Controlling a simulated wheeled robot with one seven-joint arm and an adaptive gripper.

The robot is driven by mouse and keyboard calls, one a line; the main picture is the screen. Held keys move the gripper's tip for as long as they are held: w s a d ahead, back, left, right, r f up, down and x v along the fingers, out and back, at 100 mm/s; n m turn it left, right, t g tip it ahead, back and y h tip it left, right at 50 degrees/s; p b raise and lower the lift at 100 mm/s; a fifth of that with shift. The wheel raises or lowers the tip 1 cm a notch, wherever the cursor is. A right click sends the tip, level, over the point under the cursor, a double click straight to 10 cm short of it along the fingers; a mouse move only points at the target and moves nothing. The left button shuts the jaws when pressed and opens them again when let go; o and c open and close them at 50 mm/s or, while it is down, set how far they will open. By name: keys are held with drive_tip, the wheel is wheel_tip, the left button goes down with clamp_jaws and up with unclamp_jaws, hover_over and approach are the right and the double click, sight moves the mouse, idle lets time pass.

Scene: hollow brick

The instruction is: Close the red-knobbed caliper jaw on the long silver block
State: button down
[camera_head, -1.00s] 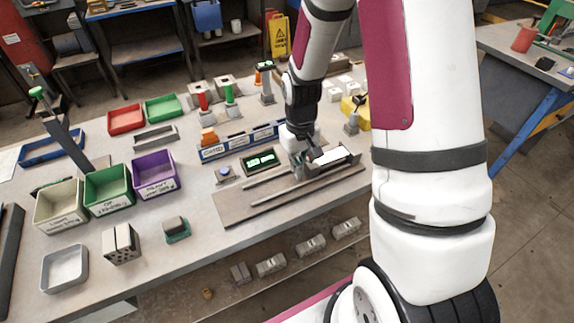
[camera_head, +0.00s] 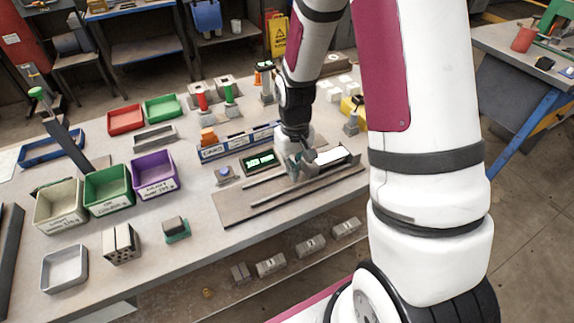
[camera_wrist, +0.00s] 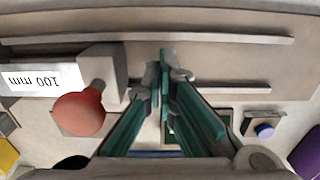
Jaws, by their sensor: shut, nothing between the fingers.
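My gripper (camera_wrist: 163,72) is shut and empty, its teal fingers together over the caliper board (camera_wrist: 200,22). In the wrist view a red knob (camera_wrist: 78,113) sits left of the fingers, apart from them. It adjoins a grey jaw-like block (camera_wrist: 102,66). Left of that is a long block with a white, upside-down "100 mm" label (camera_wrist: 40,80); I cannot tell if the grey block touches it. In the head view my gripper (camera_head: 292,174) is low over the board, left of the white-topped block (camera_head: 332,157). The red knob is hidden there by my gripper or arm.
Two rails (camera_head: 308,184) run along the board. A lit green display (camera_head: 260,160) stands behind it. A blue button (camera_wrist: 264,130) is right of the fingers in the wrist view.

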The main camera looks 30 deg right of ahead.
drive_tip(key=shift+a, duration=0.25)
drive_tip(key=shift+r, duration=0.15)
wheel_tip(320, 180, up, 8)
drive_tip(key=p, duration=0.4)
idle(0.3)
idle(0.4)
drive_tip(key=s+a+r+t, duration=0.2)
drive_tip(key=s+r, duration=0.4)
drive_tip(key=r, duration=0.5)
drive_tip(key=s+a+r+t, duration=0.25)
drive_tip(key=s+r, duration=0.35)
drive_tip(key=r, duration=0.5)
drive_tip(key=s+a+r, duration=0.1)
drive_tip(key=s+r, duration=0.2)
drive_tip(key=s, duration=0.6)
drive_tip(key=shift+a+r+t, duration=0.2)
drive_tip(key=shift+r+t, duration=0.05)
drive_tip(key=shift+t, duration=0.2)
